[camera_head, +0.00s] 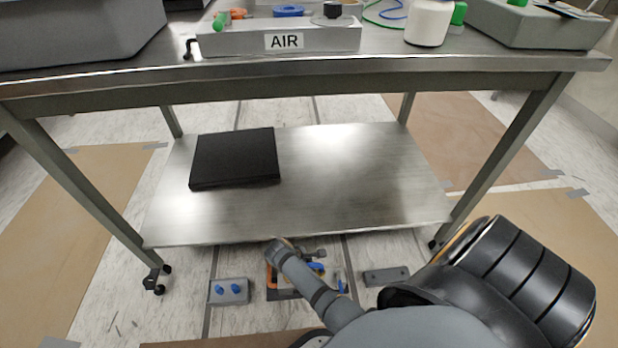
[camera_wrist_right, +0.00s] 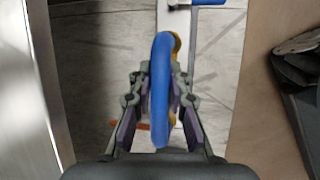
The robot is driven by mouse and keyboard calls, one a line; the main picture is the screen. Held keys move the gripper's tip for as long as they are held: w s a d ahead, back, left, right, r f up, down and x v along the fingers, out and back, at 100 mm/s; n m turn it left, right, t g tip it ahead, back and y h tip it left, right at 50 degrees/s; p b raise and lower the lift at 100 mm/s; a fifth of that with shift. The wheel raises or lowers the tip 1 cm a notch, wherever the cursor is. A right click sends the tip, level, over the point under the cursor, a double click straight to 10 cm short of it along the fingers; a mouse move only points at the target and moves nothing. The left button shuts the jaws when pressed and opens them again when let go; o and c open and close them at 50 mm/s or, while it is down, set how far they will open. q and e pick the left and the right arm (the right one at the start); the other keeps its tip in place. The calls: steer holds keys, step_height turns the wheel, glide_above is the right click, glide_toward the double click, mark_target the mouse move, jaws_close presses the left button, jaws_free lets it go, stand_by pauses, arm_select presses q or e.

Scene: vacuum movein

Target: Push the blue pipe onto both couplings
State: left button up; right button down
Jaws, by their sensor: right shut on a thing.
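The blue pipe (camera_wrist_right: 160,90) is a curved piece seen nearly end-on in the right wrist view. My right gripper (camera_wrist_right: 160,82) has its fingers on either side of it and is shut on it. Beyond the pipe's far end is a yellow-orange part (camera_wrist_right: 177,45) on a pale strip; I cannot tell whether it is a coupling or whether the pipe touches it. In the head view my right arm reaches down to the floor before the table, and blue bits (camera_head: 316,267) show beside it. The arm hides much of the work there. My left gripper is not in view.
A grey block with blue pegs (camera_head: 229,291) and another grey block (camera_head: 386,276) lie on the floor. The steel table's lower shelf (camera_head: 350,190) is close behind, with a black box (camera_head: 235,158) on it. An AIR panel (camera_head: 283,41) stands on top.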

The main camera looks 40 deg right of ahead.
steer(key=shift+f, duration=0.35)
stand_by(0.7)
steer(key=shift+f+p, duration=0.2)
steer(key=shift+p, duration=0.75)
stand_by(1.5)
stand_by(0.3)
steer(key=c, duration=1.2)
jaws_free()
step_height(320, 180, up, 10)
